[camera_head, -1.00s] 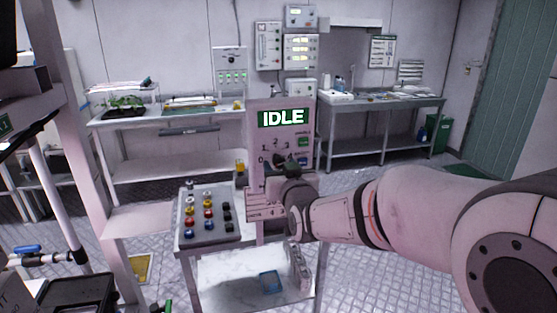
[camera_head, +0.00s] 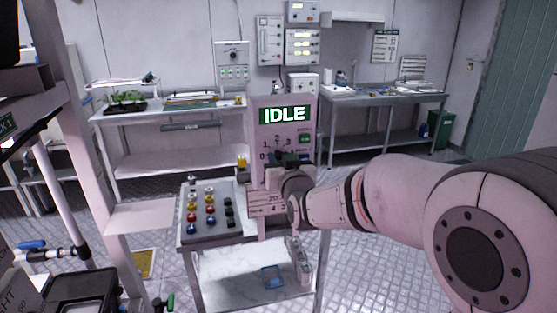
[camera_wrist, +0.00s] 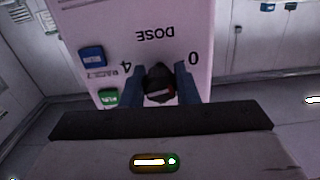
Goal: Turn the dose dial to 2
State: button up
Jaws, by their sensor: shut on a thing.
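My gripper (camera_wrist: 160,85) is shut on the dial, one blue finger on each side. Which number the dial points to cannot be told. In the head view my gripper (camera_head: 287,160) covers most of the dial; the digits above it stay visible.
A blue button (camera_wrist: 91,57) and a green button (camera_wrist: 108,98) sit beside the dial on the panel. The trolley top (camera_head: 190,238) holds several coloured knobs or caps left of the panel. Benches (camera_head: 335,103) line the back wall.

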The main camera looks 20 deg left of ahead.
jog(key=shift+c, duration=0.7)
jog(key=shift+a, duration=0.15)
jog(key=shift+f+b, duration=0.1)
jog(key=shift+b, duration=0.25)
